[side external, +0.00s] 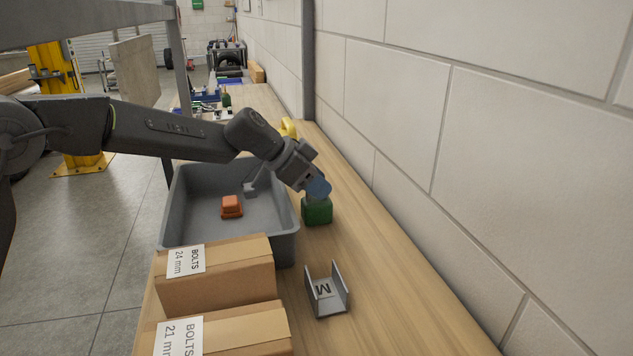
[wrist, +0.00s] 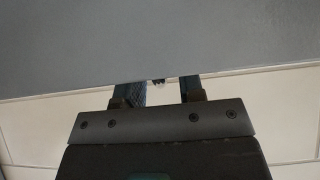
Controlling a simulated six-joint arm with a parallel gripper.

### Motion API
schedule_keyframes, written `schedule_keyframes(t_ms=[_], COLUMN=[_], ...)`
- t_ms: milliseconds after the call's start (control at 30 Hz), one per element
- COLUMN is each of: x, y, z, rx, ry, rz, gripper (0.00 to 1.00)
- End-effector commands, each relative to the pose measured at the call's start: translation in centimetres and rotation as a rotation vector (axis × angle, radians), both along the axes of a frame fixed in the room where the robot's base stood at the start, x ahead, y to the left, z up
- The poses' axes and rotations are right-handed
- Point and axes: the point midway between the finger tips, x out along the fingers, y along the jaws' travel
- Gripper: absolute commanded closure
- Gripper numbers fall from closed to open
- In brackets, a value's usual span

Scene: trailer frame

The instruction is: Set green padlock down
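The green padlock (side external: 317,211) is at the right of the grey bin in the side external view, over the wooden bench. Its green body shows and its top is hidden behind my gripper. I cannot tell whether its base touches the bench. My gripper (side external: 318,187), with blue at its tip, is directly above the padlock and meets it in the picture. In the wrist view, the two fingers of my gripper (wrist: 162,92) stand apart, but their tips are cut off by a plain grey surface. No green shows there, so the grip on the padlock is unclear.
A grey bin (side external: 284,240) holds an orange block (side external: 232,206) and a small grey part. Cardboard bolt boxes (side external: 222,281) stand in front of it. A grey U-shaped bracket (side external: 327,291) marked M lies nearer on the bench. A yellow object (side external: 288,128) is behind. Bare bench lies towards the block wall.

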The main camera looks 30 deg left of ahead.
Motion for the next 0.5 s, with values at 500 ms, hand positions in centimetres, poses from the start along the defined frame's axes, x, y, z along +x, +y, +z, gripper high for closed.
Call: schedule_keyframes(t_ms=[500], x=[-1.4], y=[1.5], z=[2.5], rx=[-0.001], ry=[-0.003], rz=[0.003], gripper=[0.63])
